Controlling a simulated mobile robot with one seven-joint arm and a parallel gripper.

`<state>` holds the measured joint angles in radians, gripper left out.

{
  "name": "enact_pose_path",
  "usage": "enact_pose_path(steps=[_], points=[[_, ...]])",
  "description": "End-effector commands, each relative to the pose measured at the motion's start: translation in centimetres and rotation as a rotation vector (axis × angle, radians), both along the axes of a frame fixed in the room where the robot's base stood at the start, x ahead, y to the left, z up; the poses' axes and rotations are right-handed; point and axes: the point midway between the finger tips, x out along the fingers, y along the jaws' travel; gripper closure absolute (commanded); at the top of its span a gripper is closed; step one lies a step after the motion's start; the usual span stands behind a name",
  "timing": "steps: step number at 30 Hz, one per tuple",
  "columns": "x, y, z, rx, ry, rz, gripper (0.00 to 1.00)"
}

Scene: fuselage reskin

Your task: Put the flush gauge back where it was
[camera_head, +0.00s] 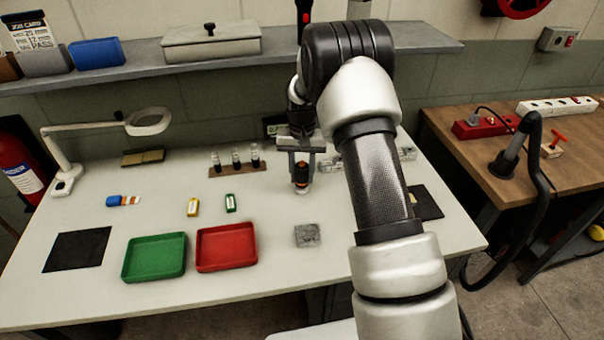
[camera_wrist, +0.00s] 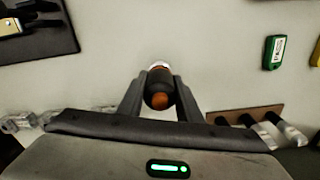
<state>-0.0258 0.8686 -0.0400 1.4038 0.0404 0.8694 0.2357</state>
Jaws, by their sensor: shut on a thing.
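The flush gauge (camera_head: 301,174) looks like a small black cylinder with an orange cap and a pale base. It stands about upright over the back middle of the white worktable (camera_head: 275,283). My gripper (camera_head: 301,160) comes down from above and is shut on it. In the wrist view the gauge (camera_wrist: 160,84) sits between the two fingers of my gripper (camera_wrist: 160,95), orange end towards the camera. I cannot tell whether its base touches the table.
A brown rack (camera_head: 237,170) with three small upright pieces stands left of the gauge. Yellow (camera_head: 193,207) and green (camera_head: 231,203) tags, a green tray (camera_head: 154,274), a red tray (camera_head: 226,266) and a grey block (camera_head: 307,235) lie nearer. A dark mat (camera_head: 428,207) is partly behind my arm.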

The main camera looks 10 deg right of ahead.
Motion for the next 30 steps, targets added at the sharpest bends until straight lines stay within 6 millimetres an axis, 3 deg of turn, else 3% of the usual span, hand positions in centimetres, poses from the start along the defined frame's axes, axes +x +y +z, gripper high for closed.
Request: enact_pose_path(steps=[4, 5, 8, 20, 30], points=[[0.0, 0.0, -0.4, 0.000, -0.001, 0.000, 0.91], [0.0, 0.0, -0.4, 0.000, 0.000, 0.000, 0.65], [0.0, 0.0, -0.3, 0.000, 0.000, 0.000, 0.50], [0.1, 0.0, 0.6, -0.001, -0.002, 0.000, 0.50], [0.1, 0.0, 7.5, -0.001, -0.004, 0.000, 0.50]])
